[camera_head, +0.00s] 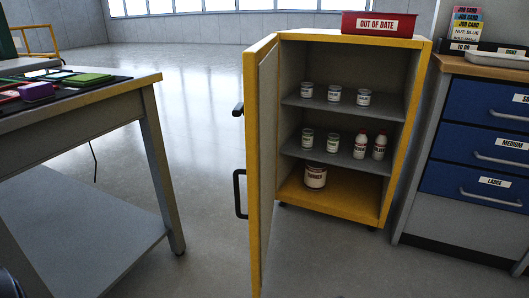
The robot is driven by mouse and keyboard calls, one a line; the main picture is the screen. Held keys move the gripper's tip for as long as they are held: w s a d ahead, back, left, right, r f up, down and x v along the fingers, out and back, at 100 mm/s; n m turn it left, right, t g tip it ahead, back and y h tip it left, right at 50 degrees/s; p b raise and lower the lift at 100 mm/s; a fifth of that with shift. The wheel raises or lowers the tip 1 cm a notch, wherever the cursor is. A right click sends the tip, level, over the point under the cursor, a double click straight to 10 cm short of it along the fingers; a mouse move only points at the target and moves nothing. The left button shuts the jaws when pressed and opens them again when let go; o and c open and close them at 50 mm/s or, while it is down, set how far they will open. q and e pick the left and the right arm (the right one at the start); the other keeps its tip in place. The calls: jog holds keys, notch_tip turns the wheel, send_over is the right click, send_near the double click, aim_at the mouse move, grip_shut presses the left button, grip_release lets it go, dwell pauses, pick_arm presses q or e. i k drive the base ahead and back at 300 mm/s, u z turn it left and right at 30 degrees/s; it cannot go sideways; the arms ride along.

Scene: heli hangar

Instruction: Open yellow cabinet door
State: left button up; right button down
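The yellow cabinet (419,110) stands right of centre on small casters. Its yellow door (252,150) is hinged on the left and stands open, swung out toward me, seen nearly edge-on. A black handle (239,194) sits on the door's outer face, with a dark latch (238,109) above it. Jars and bottles stand on the two grey shelves (345,107). A larger tin (315,175) stands on the cabinet floor. Neither of my grippers can be made out in the view.
A red "OUT OF DATE" bin (379,24) sits on the cabinet top. A workbench (90,97) with tools stands at left. A blue drawer unit (485,142) stands close on the right. Open floor (190,75) lies between workbench and door.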

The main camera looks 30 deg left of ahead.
aim_at(260, 62)
jog(key=u, duration=3.35)
jog(key=i, duration=0.1)
jog(key=z, duration=2.35)
jog(key=i, duration=0.8)
jog(key=z, duration=0.15)
